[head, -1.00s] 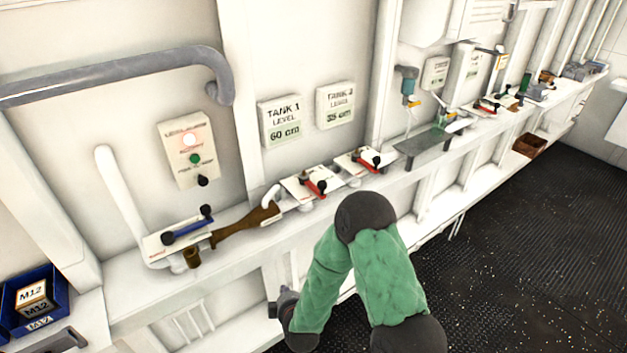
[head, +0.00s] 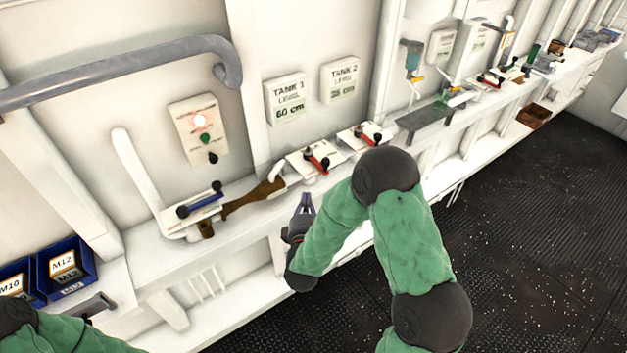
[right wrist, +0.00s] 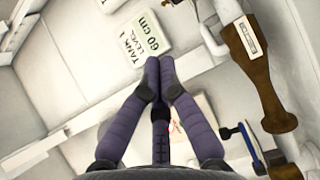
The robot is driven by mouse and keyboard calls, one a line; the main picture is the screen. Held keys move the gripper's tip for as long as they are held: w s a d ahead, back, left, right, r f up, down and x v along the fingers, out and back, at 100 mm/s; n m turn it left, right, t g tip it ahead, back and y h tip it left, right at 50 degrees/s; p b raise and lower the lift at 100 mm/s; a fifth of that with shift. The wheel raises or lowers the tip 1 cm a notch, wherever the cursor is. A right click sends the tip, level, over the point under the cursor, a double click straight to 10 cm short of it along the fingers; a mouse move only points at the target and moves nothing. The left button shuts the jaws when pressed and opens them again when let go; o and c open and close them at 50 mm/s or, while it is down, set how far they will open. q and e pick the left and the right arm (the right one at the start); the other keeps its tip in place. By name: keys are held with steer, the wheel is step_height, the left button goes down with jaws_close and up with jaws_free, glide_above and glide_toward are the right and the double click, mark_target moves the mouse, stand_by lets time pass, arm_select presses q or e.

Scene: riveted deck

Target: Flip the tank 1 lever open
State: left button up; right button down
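A lever with a red handle and black knob (head: 318,163) sits on a white plate on the wall ledge, below the TANK 1 sign (head: 288,98), which reads 60 cm. The plate's own lettering is too small to read. My right gripper (head: 304,202) is below and slightly left of this lever, apart from it, with its fingers pointing up. My left gripper is out of view.
A second red lever (head: 367,135) stands to the right, below the TANK 2 sign (head: 341,78). A blue lever (head: 199,206) and a brown pipe fitting (head: 255,197) lie to the left. Blue bins (head: 68,268) stand lower left. The dark floor (head: 530,220) is clear.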

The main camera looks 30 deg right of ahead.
glide_toward(320, 171)
steer(key=w+a+r, duration=0.2)
steer(key=w+r, duration=0.2)
steer(key=shift+w+d+r+p, duration=0.15)
steer(key=shift+d+p, duration=0.1)
steer(key=shift+d, duration=0.4)
steer(key=shift+w+d+f+p, duration=0.1)
steer(key=shift+w+d+p, duration=0.1)
steer(key=shift+d, duration=0.45)
steer(key=shift+w+d+r+p, duration=0.15)
steer(key=shift+d+p, duration=0.1)
steer(key=shift+d, duration=0.35)
steer(key=shift+f, duration=0.1)
steer(key=shift+s+d+n+t+y+b, duration=0.15)
steer(key=shift+d+n+t+y+b, duration=0.2)
steer(key=shift+b, duration=0.2)
